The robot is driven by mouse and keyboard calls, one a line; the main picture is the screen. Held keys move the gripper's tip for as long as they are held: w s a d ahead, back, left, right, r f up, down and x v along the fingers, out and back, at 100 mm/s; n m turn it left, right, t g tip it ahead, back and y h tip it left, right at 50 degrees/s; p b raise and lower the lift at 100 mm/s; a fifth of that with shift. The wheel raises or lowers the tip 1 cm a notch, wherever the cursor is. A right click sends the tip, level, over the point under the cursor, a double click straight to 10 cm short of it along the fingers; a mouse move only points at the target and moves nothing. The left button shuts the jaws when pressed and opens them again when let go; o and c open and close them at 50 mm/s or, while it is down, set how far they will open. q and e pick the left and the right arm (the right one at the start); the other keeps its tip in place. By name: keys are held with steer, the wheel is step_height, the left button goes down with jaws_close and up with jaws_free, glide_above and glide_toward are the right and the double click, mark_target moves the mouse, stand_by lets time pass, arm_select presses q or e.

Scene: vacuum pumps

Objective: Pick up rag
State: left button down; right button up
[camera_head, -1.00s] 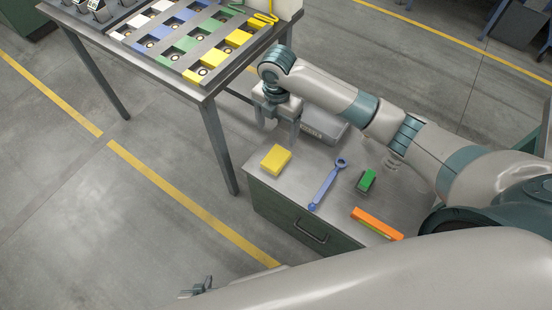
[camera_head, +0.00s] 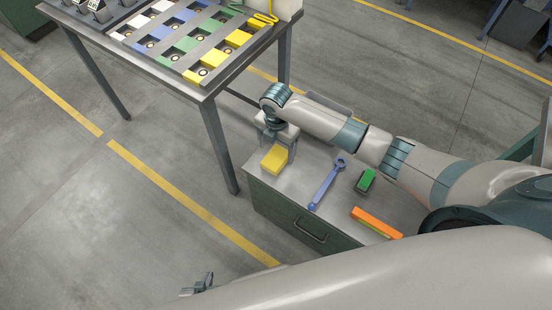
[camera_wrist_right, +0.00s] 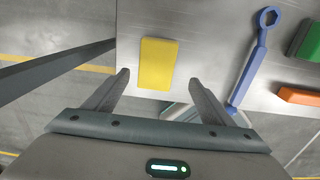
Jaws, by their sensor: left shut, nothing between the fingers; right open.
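The rag (camera_head: 274,160) is a folded yellow pad lying flat near the far left corner of the cabinet top. It also shows in the right wrist view (camera_wrist_right: 158,64). My right gripper (camera_head: 278,151) is open and empty, with its fingers pointing down at the rag's far side. In the right wrist view, the fingertips (camera_wrist_right: 160,79) stand to the left and right of the rag's near part. I cannot tell whether they touch it. My left gripper (camera_head: 199,286) is shut and empty at the bottom of the head view, partly hidden by my arm.
A blue wrench (camera_head: 326,184), a green block (camera_head: 366,181) and an orange piece (camera_head: 377,222) lie right of the rag on the cabinet top (camera_head: 297,189). A table (camera_head: 210,92) with coloured parts stands beyond to the left. Bare cabinet top lies between rag and wrench.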

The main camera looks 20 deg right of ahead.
mark_target(276, 157)
steer(key=shift+w+f, duration=0.25)
steer(key=shift+f, duration=1.05)
steer(key=shift+w+f, duration=0.25)
steer(key=shift+f, duration=1.05)
steer(key=shift+d, duration=0.1)
steer(key=c, duration=1.2)
steer(key=shift+r, duration=0.1)
steer(key=shift+c, duration=0.2)
